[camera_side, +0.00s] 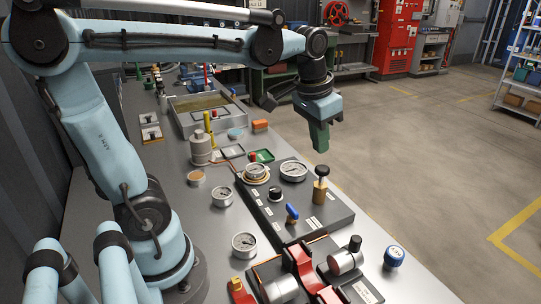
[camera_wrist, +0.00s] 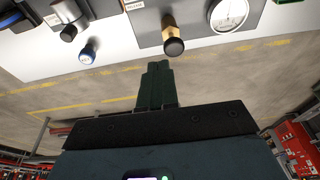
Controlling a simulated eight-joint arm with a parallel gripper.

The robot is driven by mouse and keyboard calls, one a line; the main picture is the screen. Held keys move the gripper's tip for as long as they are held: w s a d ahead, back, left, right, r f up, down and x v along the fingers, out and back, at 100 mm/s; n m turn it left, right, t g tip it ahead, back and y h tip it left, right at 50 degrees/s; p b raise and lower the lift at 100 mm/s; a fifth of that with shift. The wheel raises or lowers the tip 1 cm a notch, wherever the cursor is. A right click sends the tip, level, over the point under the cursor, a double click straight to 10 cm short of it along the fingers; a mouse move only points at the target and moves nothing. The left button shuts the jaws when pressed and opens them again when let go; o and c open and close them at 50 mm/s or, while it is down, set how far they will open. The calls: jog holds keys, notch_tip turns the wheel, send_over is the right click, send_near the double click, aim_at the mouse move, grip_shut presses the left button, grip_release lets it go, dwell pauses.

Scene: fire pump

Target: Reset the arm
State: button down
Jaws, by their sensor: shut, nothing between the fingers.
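My gripper (camera_side: 319,137) hangs at the end of my bent arm, pointing down, above the right edge of the long bench (camera_side: 178,205). Its dark green fingers are together with nothing between them, and they also show in the wrist view (camera_wrist: 156,84). A control panel (camera_side: 318,215) lies on the bench below and nearer the camera. It carries gauges, a blue-handled valve (camera_side: 292,213) and a brass valve with a black knob (camera_side: 320,184). The fingers are apart from all of these. In the wrist view, the black knob (camera_wrist: 174,46) lies just beyond the fingertips.
A red pump part (camera_side: 303,268), a loose gauge (camera_side: 245,245) and a blue-capped part (camera_side: 394,256) stand at the bench's near end. A grey tray (camera_side: 208,123) and a grey cylinder (camera_side: 201,148) are farther back. Open floor (camera_side: 430,150) lies right of the bench.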

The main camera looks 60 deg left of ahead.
jog(key=s+d+f+t, duration=0.3)
jog(key=s+f+t, duration=0.1)
jog(key=s+f, duration=0.1)
jog(key=shift+s+f+t, duration=0.3)
jog(key=shift+s, duration=0.05)
dwell(3.8)
